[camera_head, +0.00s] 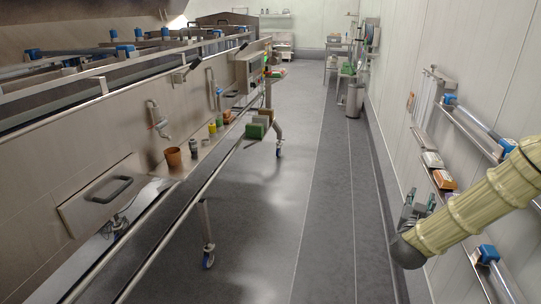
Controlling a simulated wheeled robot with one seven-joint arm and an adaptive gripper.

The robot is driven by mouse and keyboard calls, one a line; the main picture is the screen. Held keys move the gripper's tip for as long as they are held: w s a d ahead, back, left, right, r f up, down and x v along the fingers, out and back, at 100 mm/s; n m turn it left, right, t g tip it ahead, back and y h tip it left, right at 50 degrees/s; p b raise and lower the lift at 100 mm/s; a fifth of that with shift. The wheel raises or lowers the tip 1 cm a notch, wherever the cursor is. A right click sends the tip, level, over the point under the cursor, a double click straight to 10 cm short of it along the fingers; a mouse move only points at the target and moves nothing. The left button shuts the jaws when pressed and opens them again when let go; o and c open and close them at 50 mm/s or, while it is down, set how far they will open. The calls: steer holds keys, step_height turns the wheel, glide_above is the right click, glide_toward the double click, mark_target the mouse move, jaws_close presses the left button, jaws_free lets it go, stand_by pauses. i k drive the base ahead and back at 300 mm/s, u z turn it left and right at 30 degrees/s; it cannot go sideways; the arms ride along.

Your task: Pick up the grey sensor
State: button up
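My gripper (420,200) is at the right, at the end of my cream-sleeved arm, beside the right-hand wall. Its two fingers look parted, with nothing seen between them. It is far from the shelf of the steel machine on the left. A small dark grey cylinder (194,148) stands upright on that shelf, just right of a brown cup (173,158). It may be the grey sensor, but it is too small to be sure.
Yellow (212,126) and green items stand farther along the shelf. A green box (255,131) sits near its far end. A rail (180,217) runs along the shelf front. The grey floor (300,180) between machine and wall is clear. Wall shelves hold an orange-white box (444,180).

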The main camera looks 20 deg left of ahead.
mark_target(193, 144)
steer(key=i, duration=0.8)
steer(key=u, duration=1.8)
